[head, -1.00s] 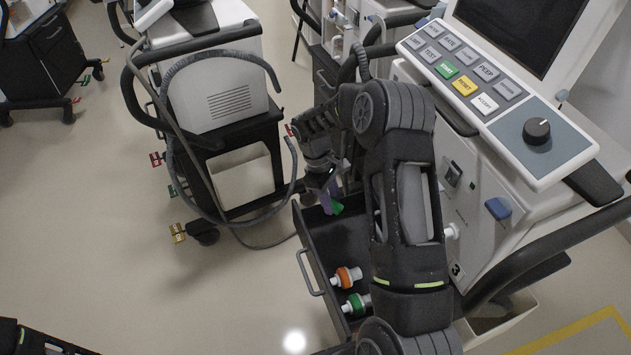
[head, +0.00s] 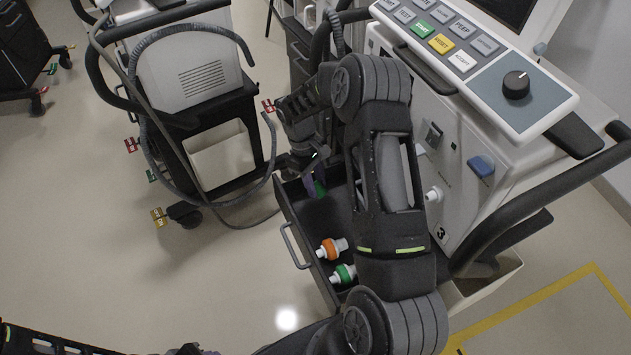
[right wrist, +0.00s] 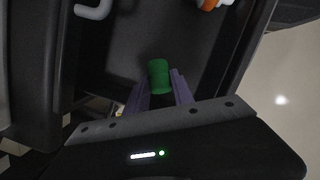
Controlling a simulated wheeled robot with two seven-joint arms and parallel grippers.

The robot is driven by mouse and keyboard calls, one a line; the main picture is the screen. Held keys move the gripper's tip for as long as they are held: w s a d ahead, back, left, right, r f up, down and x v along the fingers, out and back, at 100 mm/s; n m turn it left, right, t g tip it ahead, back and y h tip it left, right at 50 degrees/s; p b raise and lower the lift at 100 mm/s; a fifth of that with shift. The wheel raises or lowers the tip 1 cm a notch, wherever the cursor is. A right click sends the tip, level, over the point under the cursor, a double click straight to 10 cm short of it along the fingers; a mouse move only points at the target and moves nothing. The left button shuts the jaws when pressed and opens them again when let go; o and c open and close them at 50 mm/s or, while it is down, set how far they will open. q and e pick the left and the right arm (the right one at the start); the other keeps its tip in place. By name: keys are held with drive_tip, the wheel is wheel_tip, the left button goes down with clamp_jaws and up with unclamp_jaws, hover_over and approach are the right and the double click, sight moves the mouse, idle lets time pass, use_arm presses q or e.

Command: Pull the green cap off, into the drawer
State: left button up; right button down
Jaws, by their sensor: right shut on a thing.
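The green cap (right wrist: 158,76) is between the purple fingertips of my right gripper (right wrist: 158,92), which is shut on it. In the head view the cap (head: 320,188) is a small green patch below the right gripper (head: 314,180), at the far end of the open dark drawer (head: 290,212). The cap is over or inside the drawer; its height above the floor of the drawer is hard to tell. My right arm hides the drawer's right side. Part of my left arm shows at the bottom left edge, and its jaws cannot be made out.
An orange-and-white fitting (head: 331,248) and a green-and-white fitting (head: 343,273) lie in the drawer's near part. The ventilator (head: 470,150) stands to the right, with a white port on its side. Another machine (head: 200,70) with a looping hose stands left. Floor left of the drawer is clear.

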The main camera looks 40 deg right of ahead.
drive_tip(key=shift+w+b+x, duration=0.2)
drive_tip(key=shift+b+x, duration=0.25)
drive_tip(key=shift+x, duration=0.4)
drive_tip(key=shift+w+b+x, duration=0.15)
drive_tip(key=shift+b+x, duration=0.35)
drive_tip(key=shift+x, duration=0.3)
drive_tip(key=shift+w+b+x, duration=0.2)
drive_tip(key=shift+b+x, duration=0.25)
drive_tip(key=shift+x, duration=0.4)
drive_tip(key=shift+a, duration=0.15)
drive_tip(key=c, duration=1)
unclamp_jaws()
drive_tip(key=shift+f, duration=0.1)
drive_tip(key=shift+p+v, duration=0.4)
drive_tip(key=shift+v, duration=3.5)
drive_tip(key=shift+w, duration=0.1)
drive_tip(key=p+v, duration=0.2)
drive_tip(key=s+p+v, duration=0.1)
drive_tip(key=v, duration=0.2)
drive_tip(key=p+v, duration=0.2)
drive_tip(key=shift+s+r+p, duration=0.3)
drive_tip(key=shift+r, duration=0.3)
